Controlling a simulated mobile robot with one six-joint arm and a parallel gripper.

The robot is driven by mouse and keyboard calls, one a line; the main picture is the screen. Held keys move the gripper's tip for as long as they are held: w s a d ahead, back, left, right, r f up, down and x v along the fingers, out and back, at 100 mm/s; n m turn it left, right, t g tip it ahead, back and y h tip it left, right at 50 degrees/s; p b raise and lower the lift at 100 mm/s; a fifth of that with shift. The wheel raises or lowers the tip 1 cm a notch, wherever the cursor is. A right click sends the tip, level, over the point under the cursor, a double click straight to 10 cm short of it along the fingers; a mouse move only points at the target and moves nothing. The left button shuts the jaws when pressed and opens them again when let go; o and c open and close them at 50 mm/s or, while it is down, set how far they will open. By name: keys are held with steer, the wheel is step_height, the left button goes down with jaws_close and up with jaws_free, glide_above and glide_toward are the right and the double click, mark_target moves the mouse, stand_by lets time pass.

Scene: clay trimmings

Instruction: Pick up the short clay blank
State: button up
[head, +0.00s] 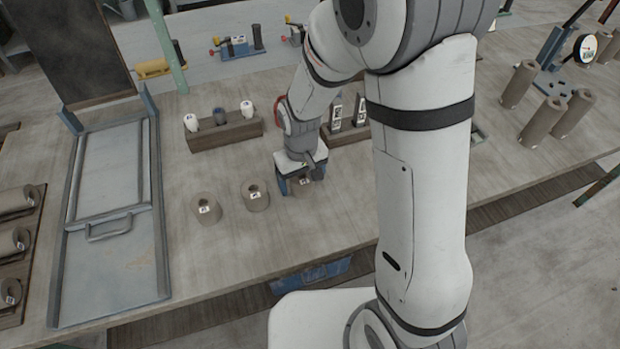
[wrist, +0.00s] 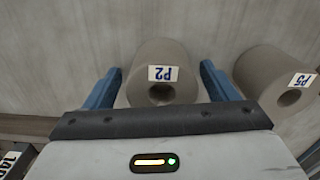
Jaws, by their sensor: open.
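My gripper (head: 300,183) is open and low over the table, with its blue fingers on either side of a grey-brown clay blank (wrist: 163,60) labelled P2. In the wrist view this blank sits between the fingers, with a visible gap to each. In the head view it is mostly hidden under my gripper. A second blank (wrist: 275,80), labelled P5, stands to the right in the wrist view. In the head view two similar squat blanks stand to the left of my gripper, a nearer-by one (head: 255,195) and a farther one (head: 206,208).
A wooden rack (head: 225,133) with several small items stands behind the blanks. A grey metal tray (head: 110,270) lies on the left. Taller clay cylinders (head: 542,122) stand at the right. The table front before the blanks is clear.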

steer(key=c, duration=1.2)
